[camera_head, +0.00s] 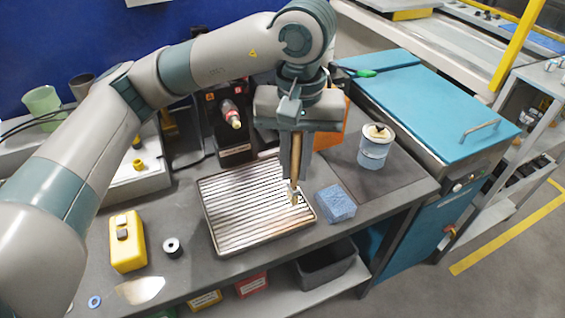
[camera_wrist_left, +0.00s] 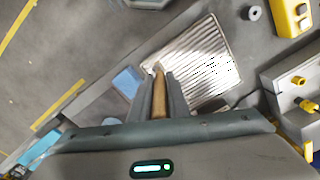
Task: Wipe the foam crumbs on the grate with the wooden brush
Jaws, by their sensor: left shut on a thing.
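My left gripper (camera_head: 297,172) is shut on the wooden brush (camera_head: 295,162) and holds it upright, pointing down, over the right part of the grate. The brush also shows between the fingers in the left wrist view (camera_wrist_left: 159,95). Its lower end is at or just above the grate; contact cannot be told. The grate (camera_head: 232,216) is a ribbed metal tray on the grey bench, also in the wrist view (camera_wrist_left: 190,60). White foam crumbs (camera_wrist_left: 217,68) lie scattered on its ribs, partly merging with the bright metal. My right gripper is not in view.
A blue sponge-like block (camera_head: 336,204) sits close right of the grate. A lidded tin (camera_head: 375,147) stands behind it. A black device (camera_head: 231,122) and an orange box (camera_head: 330,128) stand behind.

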